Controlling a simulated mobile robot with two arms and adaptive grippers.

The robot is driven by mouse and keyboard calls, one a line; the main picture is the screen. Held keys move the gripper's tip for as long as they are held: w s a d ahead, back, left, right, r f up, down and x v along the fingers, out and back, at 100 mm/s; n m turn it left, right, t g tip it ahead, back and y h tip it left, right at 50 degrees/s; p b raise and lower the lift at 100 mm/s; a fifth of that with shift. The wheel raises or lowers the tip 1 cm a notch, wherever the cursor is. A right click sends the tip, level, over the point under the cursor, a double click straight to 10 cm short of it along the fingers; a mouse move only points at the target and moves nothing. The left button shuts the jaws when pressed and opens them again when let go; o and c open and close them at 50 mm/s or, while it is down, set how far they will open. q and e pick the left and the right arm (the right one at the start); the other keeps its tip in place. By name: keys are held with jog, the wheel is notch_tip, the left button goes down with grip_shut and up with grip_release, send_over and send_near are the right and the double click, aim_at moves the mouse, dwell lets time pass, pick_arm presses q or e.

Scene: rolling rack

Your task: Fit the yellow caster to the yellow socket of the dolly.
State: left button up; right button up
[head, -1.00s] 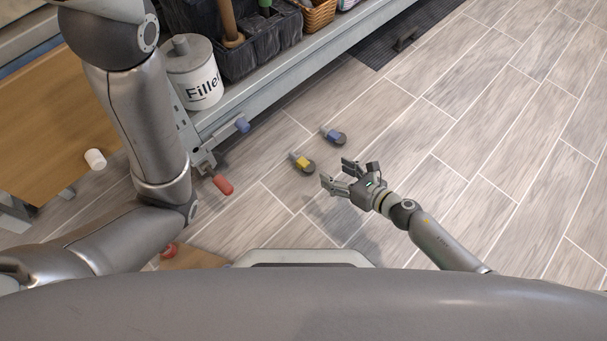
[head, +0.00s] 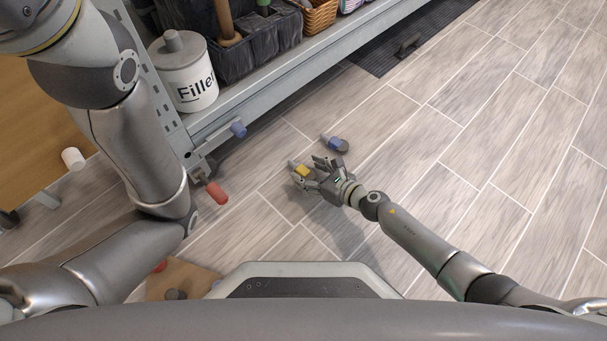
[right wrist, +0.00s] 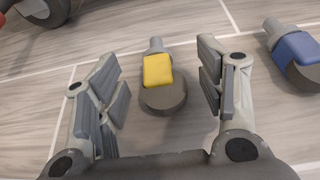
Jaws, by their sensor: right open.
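The yellow caster (head: 301,169) lies on the floor, a grey wheel with a yellow block and a grey stem. In the right wrist view the yellow caster (right wrist: 160,75) lies between the open fingers, apart from both, its stem pointing away. My right gripper (head: 312,173) is open and empty, low over the floor at the caster; it also shows in the right wrist view (right wrist: 163,90). The rolling rack (head: 262,82) stands at the upper left. I cannot make out a yellow socket on it. My left arm comes in from the left; its gripper is out of view.
A blue caster (head: 335,144) lies just beyond the right gripper. A filler tub (head: 185,75) stands on the rack. Floor to the right is clear.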

jog(key=shift+w+a+f, duration=0.3)
jog(key=shift+w+a, duration=0.05)
jog(key=shift+a, duration=0.05)
jog(key=c, duration=1.2)
jog(key=shift+r, duration=0.15)
